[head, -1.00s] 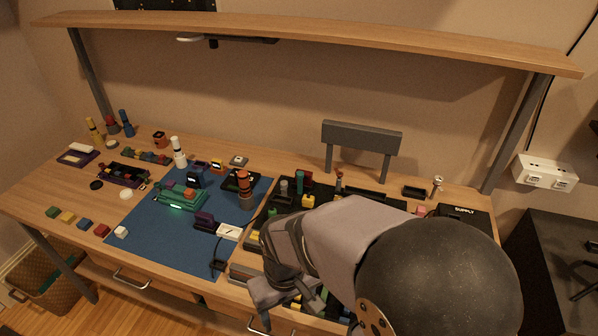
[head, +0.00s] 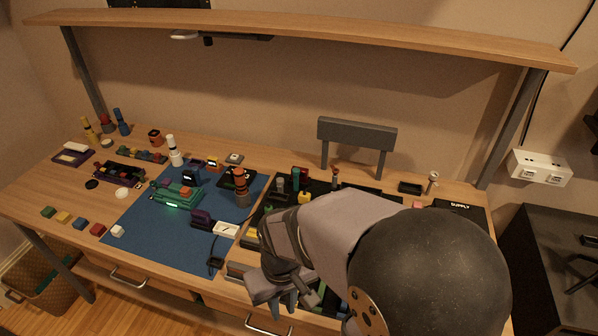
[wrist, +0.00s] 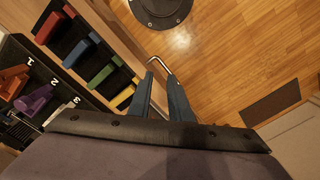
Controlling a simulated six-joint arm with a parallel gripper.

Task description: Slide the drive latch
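My gripper (head: 282,303) hangs over the front edge of the desk, right of the blue mat. In the wrist view its two blue-grey fingers (wrist: 161,84) stand apart with nothing between them, and a metal drawer handle shows beyond the tips. A green device (head: 177,194) with a glowing strip sits on the blue mat (head: 160,236), well to the left of my gripper. No part is clearly recognisable as the drive latch; it is too small to tell or hidden.
A black tray (wrist: 75,53) with red, blue, green and yellow pieces in numbered rows lies beside my gripper. A drawer handle (head: 268,327) projects below the desk. A dark block (head: 202,219) and white piece (head: 226,229) lie on the mat. A shelf (head: 300,28) spans above.

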